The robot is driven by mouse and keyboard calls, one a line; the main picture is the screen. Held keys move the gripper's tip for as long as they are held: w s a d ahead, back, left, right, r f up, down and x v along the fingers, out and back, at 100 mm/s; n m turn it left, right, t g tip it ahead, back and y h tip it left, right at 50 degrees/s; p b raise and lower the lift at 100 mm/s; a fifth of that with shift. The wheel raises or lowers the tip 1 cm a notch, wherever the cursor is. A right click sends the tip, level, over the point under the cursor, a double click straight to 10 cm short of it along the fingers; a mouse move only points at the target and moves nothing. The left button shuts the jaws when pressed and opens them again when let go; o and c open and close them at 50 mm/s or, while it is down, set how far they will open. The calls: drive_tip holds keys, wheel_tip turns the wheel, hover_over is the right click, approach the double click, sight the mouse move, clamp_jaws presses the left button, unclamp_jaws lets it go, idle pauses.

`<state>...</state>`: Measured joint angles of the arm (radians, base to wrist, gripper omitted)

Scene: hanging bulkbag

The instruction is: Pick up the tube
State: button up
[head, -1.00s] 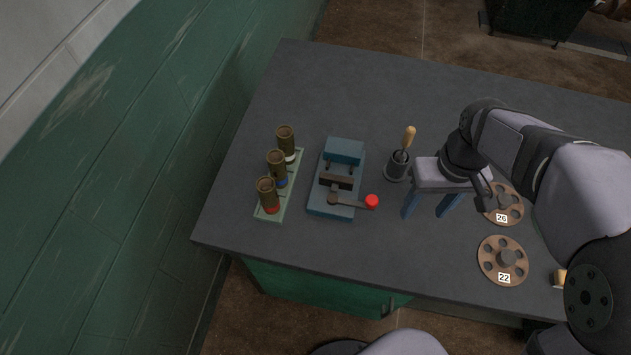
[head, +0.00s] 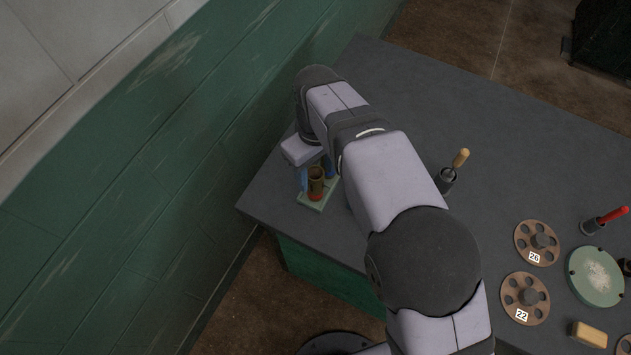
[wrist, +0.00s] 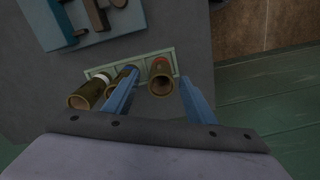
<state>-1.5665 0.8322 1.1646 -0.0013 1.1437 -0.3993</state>
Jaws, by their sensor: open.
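Three brown, open-topped tubes stand in a pale green rack (wrist: 88,74), which also shows in the head view (head: 311,206). In the wrist view, the red-banded tube (wrist: 161,86) appears between the two blue fingers of my open gripper (wrist: 157,80). The blue-banded tube (wrist: 117,80) is partly hidden by the left finger. The white-banded tube (wrist: 84,97) is farther left, outside the fingers. In the head view, my gripper (head: 316,174) is over the rack with its fingers on either side of the red-banded tube (head: 316,184). My arm hides the other tubes there. I cannot tell whether either finger touches a tube.
A blue fixture (wrist: 88,25) lies beside the rack. A holder with a wooden-handled tool (head: 447,178) stands beyond my arm. Numbered brown discs (head: 537,243) and a round green plate (head: 596,276) are at the right. The green wall is close on the left.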

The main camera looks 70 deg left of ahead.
sight(315, 186)
drive_tip(key=shift+s+f+p, duration=0.15)
drive_tip(key=shift+f+p, duration=1.25)
drive_tip(key=shift+f, duration=2.15)
drive_tip(key=shift+c, duration=0.6)
clamp_jaws()
drive_tip(key=c, duration=1.2)
unclamp_jaws()
drive_tip(key=shift+r, duration=0.1)
drive_tip(key=shift+o, duration=0.2)
